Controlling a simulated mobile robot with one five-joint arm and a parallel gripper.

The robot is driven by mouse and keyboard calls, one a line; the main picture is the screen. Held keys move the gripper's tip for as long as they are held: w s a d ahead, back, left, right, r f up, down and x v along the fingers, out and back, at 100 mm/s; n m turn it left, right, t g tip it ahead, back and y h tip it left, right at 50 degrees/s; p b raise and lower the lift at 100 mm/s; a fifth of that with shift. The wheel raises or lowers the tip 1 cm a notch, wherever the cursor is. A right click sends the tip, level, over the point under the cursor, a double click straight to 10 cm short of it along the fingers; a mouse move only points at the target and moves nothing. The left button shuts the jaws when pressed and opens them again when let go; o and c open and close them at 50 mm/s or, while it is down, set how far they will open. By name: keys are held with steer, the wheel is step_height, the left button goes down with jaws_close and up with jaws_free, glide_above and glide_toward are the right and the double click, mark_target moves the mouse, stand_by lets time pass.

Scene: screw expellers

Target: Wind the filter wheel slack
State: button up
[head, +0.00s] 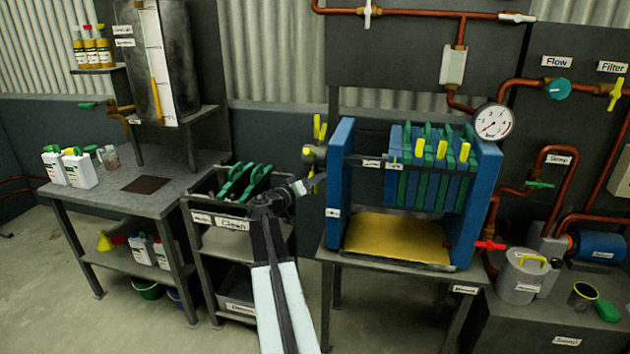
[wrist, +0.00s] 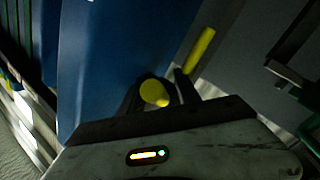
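The filter wheel (head: 312,155) sits on the left end of the blue filter press, a grey hub with yellow spokes (head: 317,127). My gripper (head: 312,182) is at the wheel's lower side, close to a low yellow spoke. In the wrist view, a yellow spoke end (wrist: 154,93) shows between the two dark fingers of my gripper (wrist: 160,92). The fingers stand apart, with a narrow gap visible on the right of the spoke; contact is not clear. Another yellow spoke (wrist: 200,51) stands beyond the right finger. The hub is mostly hidden there.
The blue press (head: 340,180) holds green and blue plates above a tan tray (head: 395,238). A pressure gauge (head: 493,122) is at its right. A rack with green-handled plates (head: 225,224) stands close at left, under my arm. A bench (head: 120,200) stands further left.

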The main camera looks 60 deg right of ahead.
jaws_close()
stand_by(1.1)
